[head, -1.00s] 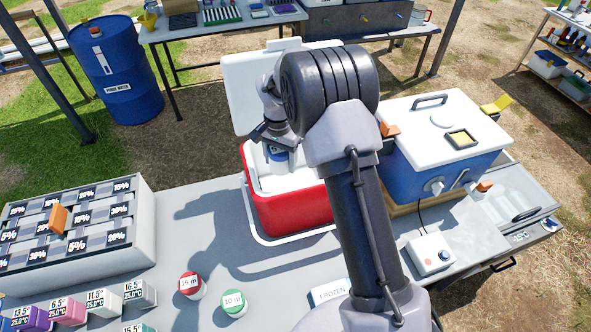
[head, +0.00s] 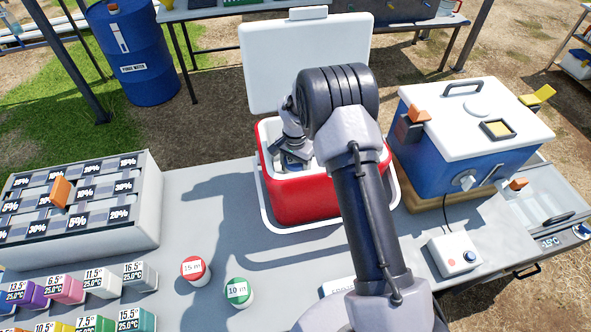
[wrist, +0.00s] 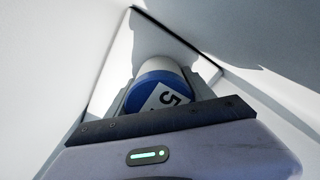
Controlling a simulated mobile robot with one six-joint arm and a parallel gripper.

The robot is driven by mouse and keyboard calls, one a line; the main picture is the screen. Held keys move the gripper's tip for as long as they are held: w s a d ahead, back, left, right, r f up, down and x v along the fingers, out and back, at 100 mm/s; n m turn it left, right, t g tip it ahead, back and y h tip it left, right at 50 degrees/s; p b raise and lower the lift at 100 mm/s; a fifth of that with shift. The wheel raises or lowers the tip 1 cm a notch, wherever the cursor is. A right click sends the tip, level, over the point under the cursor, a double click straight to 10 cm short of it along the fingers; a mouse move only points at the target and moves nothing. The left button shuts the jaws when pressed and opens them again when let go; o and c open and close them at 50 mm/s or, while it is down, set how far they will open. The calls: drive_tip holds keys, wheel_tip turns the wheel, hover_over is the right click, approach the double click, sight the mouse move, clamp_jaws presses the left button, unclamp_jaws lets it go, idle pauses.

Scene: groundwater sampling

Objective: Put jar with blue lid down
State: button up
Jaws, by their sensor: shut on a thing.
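The jar with the blue lid (wrist: 155,92) shows in the wrist view, its lid marked with a 5 and its pale body beyond. My gripper (head: 290,164) is shut on it; in the wrist view the gripper (wrist: 165,100) has a finger on each side of the jar. Gripper and jar are down inside the open red cooler (head: 298,198), between its white inner walls. In the head view my arm hides part of the cooler and most of the jar. I cannot tell whether the jar touches the cooler floor.
The cooler's white lid (head: 290,62) stands open behind it. A jar with a red lid (head: 194,268) and one with a green lid (head: 238,291) stand on the table in front. A blue box with a white lid (head: 468,140) stands right.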

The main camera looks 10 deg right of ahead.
drive_tip(key=shift+f, duration=0.2)
drive_tip(key=o, duration=1.7)
wheel_tip(320, 180, up, 14)
drive_tip(key=p, duration=0.3)
drive_tip(key=s+a+r+n+t+y, duration=0.1)
drive_tip(key=s+r+t, duration=0.1)
drive_tip(key=s+r, duration=0.75)
drive_tip(key=s+a+r+n+t, duration=0.1)
drive_tip(key=s+r+n, duration=0.1)
drive_tip(key=s+r, duration=0.8)
drive_tip(key=s+a+r+n+t+y, duration=0.1)
drive_tip(key=s+r+t, duration=0.1)
drive_tip(key=s, duration=1)
drive_tip(key=shift+s+a+r+n+t, duration=0.3)
drive_tip(key=shift+s+r+t, duration=0.1)
drive_tip(key=shift+r, duration=0.2)
